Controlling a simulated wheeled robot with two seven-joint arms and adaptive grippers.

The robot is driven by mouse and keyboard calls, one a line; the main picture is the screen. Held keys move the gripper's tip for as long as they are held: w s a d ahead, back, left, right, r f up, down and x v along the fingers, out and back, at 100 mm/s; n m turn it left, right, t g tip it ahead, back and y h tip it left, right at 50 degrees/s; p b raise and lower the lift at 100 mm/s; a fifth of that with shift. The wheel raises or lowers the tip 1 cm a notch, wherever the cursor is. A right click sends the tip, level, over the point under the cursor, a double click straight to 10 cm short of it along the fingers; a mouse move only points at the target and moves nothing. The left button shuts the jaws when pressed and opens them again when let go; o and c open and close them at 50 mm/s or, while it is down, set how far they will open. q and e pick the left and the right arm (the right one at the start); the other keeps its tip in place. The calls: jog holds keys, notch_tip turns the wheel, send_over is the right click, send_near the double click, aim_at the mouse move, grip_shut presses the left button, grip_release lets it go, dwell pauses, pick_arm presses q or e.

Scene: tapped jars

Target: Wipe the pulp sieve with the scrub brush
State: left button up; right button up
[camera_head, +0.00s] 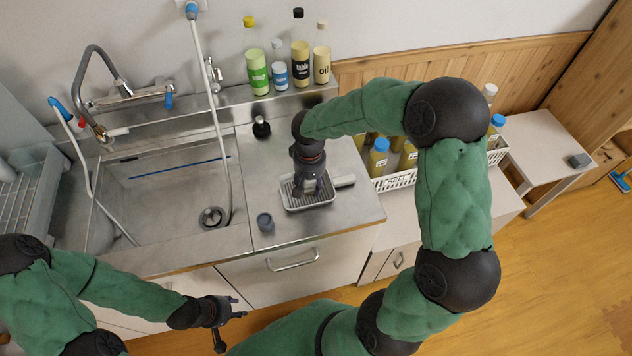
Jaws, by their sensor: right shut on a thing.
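The pulp sieve (322,200), a pale shallow rectangular tray with a mesh or ribbed floor, lies on the steel counter right of the sink. A pale handle (345,181) sticks out at its right side. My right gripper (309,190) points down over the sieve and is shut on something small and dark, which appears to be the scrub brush. The gripper mostly hides it, so I cannot tell whether it touches the mesh. My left gripper (231,327) is open and empty, fingers apart, in front of the counter at the lower left.
A small dark cup (265,222) stands near the counter's front edge. A dark-topped object (261,127) stands behind the sieve. The sink (150,205) is left. Several bottles line the back ledge; a white basket (397,181) of bottles is right, partly behind my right arm.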

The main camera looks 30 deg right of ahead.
aim_at(278, 196)
jog(key=shift+w+a, duration=0.3)
jog(key=shift+a, duration=0.6)
jog(key=shift+w+a, duration=0.3)
jog(key=shift+a, duration=0.55)
jog(key=shift+a, duration=0.1)
jog(key=shift+w+a, duration=0.3)
jog(key=shift+a, duration=0.6)
jog(key=shift+w+a, duration=0.3)
jog(key=shift+a, duration=0.65)
jog(key=shift+w+a, duration=0.3)
jog(key=shift+a, duration=0.6)
notch_tip(278, 196, up, 7)
jog(key=p, duration=0.4)
jog(key=shift+p, duration=0.3)
jog(key=shift+d+f, duration=0.1)
jog(key=shift+f, duration=0.05)
